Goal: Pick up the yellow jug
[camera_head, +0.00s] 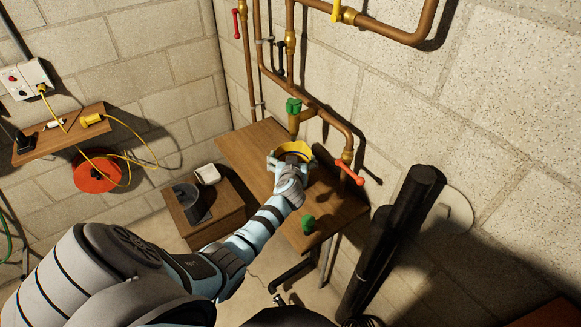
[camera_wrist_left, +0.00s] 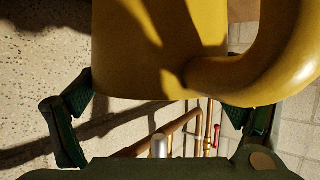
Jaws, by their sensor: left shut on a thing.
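The yellow jug (camera_head: 296,149) is at the wooden shelf in front of the copper pipes in the head view. My left gripper (camera_head: 289,162) is shut on it, with fingers on either side. In the left wrist view the jug (camera_wrist_left: 160,45) fills the upper part, its curved handle at the right. The left gripper's fingers (camera_wrist_left: 160,108) flank its lower edge there. I cannot tell whether the jug touches the shelf. My right gripper is not in view.
Copper pipes (camera_head: 330,118) with a green valve (camera_head: 293,105) and a red handle (camera_head: 350,173) run close behind the jug. A green knob (camera_head: 308,224) is on the wooden shelf (camera_head: 240,148). Black cylinders (camera_head: 405,215) stand to the right.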

